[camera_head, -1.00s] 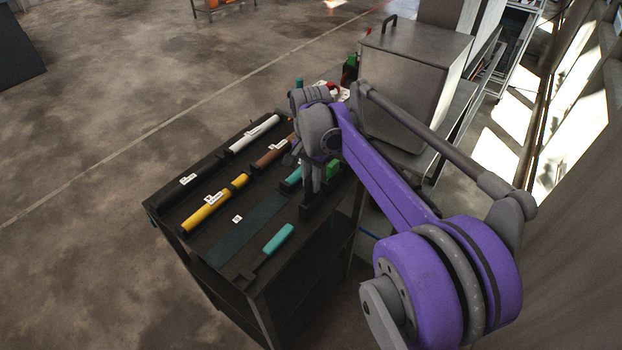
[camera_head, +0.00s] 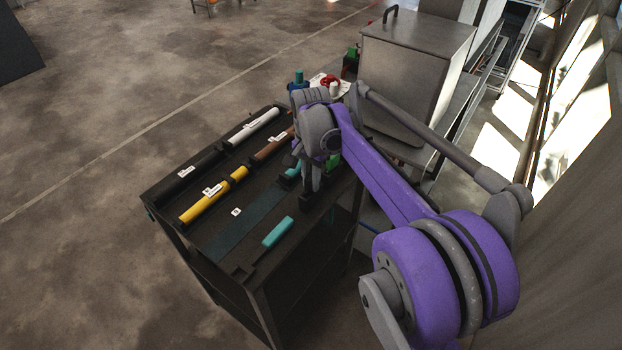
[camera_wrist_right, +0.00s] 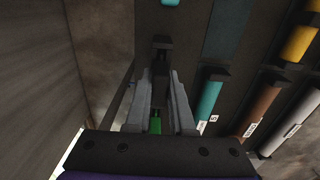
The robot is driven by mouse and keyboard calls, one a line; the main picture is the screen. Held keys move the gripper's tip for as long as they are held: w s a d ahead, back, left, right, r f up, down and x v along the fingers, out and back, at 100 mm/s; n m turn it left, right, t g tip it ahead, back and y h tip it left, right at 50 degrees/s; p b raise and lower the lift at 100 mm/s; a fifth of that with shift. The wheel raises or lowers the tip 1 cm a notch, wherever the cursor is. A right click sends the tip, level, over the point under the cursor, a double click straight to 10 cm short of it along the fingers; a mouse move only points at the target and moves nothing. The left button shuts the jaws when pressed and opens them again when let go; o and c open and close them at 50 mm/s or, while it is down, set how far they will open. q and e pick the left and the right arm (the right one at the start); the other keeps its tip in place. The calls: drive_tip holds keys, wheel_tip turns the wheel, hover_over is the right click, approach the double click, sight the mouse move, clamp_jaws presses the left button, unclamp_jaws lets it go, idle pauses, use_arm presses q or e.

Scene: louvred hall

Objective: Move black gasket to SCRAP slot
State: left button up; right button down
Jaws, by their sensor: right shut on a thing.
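My right gripper (camera_head: 311,186) points down over the near right edge of the dark bench (camera_head: 225,262). It is shut on a small dark piece (camera_wrist_right: 160,46), which I take to be the black gasket. The piece is hard to separate from the dark bench, and my wrist hides part of it in the head view. A green piece (camera_wrist_right: 155,124) shows between the fingers in the wrist view. A small white label (camera_head: 236,212) lies on a bare strip of the bench. I cannot read which label says SCRAP. My left gripper is not in view.
The bench holds a black bar (camera_head: 188,177), a yellow bar (camera_head: 203,206), a white bar (camera_head: 258,127), a brown bar (camera_head: 270,150) and a teal bar (camera_head: 278,232). A grey metal box (camera_head: 408,68) stands behind the arm. Open floor lies to the left.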

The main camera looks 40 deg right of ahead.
drive_tip(key=c, duration=0.7)
unclamp_jaws()
drive_tip(key=shift+r, duration=0.1)
wheel_tip(320, 180, up, 7)
drive_tip(key=p, duration=0.4)
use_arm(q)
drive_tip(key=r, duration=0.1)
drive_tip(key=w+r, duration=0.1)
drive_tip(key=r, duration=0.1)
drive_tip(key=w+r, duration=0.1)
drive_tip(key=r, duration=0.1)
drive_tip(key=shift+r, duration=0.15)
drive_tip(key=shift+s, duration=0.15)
